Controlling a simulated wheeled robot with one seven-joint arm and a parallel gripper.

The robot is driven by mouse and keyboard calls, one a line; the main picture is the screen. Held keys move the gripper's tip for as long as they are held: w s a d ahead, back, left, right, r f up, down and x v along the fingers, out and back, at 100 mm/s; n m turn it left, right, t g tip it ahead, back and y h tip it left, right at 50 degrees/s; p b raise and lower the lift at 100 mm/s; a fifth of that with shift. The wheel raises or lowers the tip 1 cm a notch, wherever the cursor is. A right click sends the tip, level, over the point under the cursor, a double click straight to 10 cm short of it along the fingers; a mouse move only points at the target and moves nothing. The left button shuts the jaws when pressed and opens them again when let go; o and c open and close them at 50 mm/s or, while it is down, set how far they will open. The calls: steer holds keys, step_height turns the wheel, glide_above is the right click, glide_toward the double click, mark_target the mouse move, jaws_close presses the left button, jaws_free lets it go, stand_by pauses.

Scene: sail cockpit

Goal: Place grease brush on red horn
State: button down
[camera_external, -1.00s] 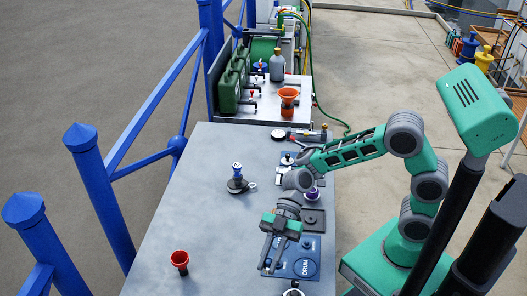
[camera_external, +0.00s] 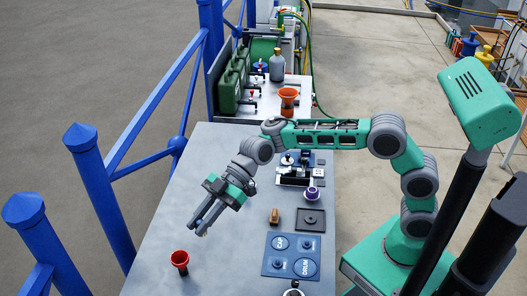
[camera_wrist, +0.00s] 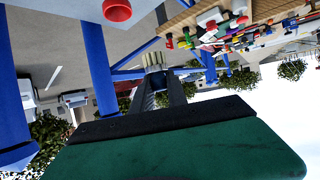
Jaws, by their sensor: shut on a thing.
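The red horn (camera_external: 180,261) stands upright on the grey tabletop at the near left, its wide mouth up. It also shows as a red round shape at the top of the wrist view (camera_wrist: 117,10). My gripper (camera_external: 201,229) hangs above the table, up and to the right of the horn in the external view, and apart from it. Its fingers are shut on the grease brush, which is mostly hidden between them. A pale, bristle-like end (camera_wrist: 153,62) shows past the fingertips in the wrist view.
A blue panel with round pads (camera_external: 291,256), a dark square plate (camera_external: 311,220), a wooden block (camera_external: 274,216) and a purple cup (camera_external: 312,193) are along the right edge. An orange funnel (camera_external: 288,98) stands farther back. Blue railing posts (camera_external: 100,195) line the left.

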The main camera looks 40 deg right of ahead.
steer(key=w+a+f, duration=0.1)
steer(key=a+f, duration=0.1)
steer(key=w+a+f+p, duration=0.1)
steer(key=a+f, duration=0.1)
steer(key=w+a+f, duration=0.2)
steer(key=shift+a+f, duration=0.1)
steer(key=shift+f, duration=0.2)
step_height(320, 180, down, 3)
steer(key=shift+w+a+f+p, duration=0.1)
steer(key=shift+a+f+p, duration=0.1)
steer(key=shift+p, duration=0.5)
steer(key=shift+d, duration=0.1)
steer(key=shift+f, duration=0.15)
steer(key=shift+f+b, duration=0.2)
steer(key=shift+b, duration=0.15)
steer(key=c, duration=1.3)
jaws_free()
steer(key=shift+r, duration=0.15)
